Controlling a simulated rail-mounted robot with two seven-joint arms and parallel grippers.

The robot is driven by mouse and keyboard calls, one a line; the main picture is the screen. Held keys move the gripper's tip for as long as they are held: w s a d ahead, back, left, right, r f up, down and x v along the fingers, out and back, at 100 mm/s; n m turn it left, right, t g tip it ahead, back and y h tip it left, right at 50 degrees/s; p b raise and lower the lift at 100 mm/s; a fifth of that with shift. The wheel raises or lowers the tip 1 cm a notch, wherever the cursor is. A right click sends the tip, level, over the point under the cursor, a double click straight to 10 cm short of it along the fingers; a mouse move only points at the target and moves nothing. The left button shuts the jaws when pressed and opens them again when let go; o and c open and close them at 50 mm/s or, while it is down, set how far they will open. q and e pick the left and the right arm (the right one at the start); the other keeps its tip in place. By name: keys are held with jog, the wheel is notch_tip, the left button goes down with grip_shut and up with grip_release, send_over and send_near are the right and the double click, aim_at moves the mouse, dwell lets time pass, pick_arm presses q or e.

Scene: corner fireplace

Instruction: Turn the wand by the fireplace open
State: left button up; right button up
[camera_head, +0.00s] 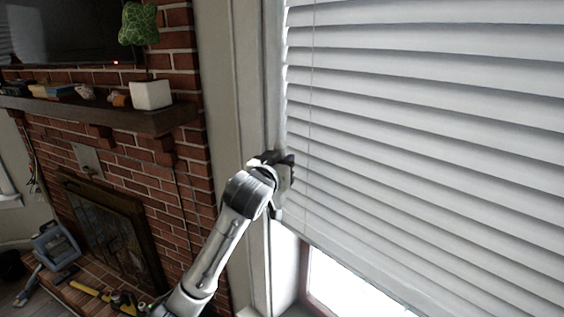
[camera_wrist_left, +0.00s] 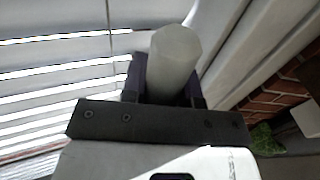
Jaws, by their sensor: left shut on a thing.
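The wand is a pale faceted rod (camera_wrist_left: 175,55) in the left wrist view, between the dark fingers of my left gripper (camera_wrist_left: 166,88). The gripper is shut on it. In the head view my left gripper (camera_head: 284,168) is at the left edge of the white blind (camera_head: 430,130), beside the window frame, and it hides most of the wand there. The blind's slats are tilted and overlap in the head view; thin bright gaps show between them in the wrist view. My right gripper is not in view.
A thin cord (camera_head: 311,80) hangs before the slats. Tools (camera_head: 105,297) lie on the hearth. The window shows bright below the blind.

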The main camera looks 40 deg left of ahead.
pick_arm(q)
jog(key=shift+c, duration=0.5)
jog(key=shift+s+d+m+g+h+b, duration=0.1)
jog(key=shift+d+m+g+h+b, duration=0.2)
jog(key=shift+m+g+h, duration=1.85)
jog(key=shift+s+d+m+g+h+b, duration=0.1)
jog(key=shift+d+m+g+h+b, duration=0.35)
jog(key=shift+m+h, duration=3.2)
jog(key=shift+s+d+m+g+h+b, duration=0.1)
jog(key=shift+m+g+h, duration=1.45)
jog(key=shift+h, duration=2.65)
jog(key=shift+m, duration=0.25)
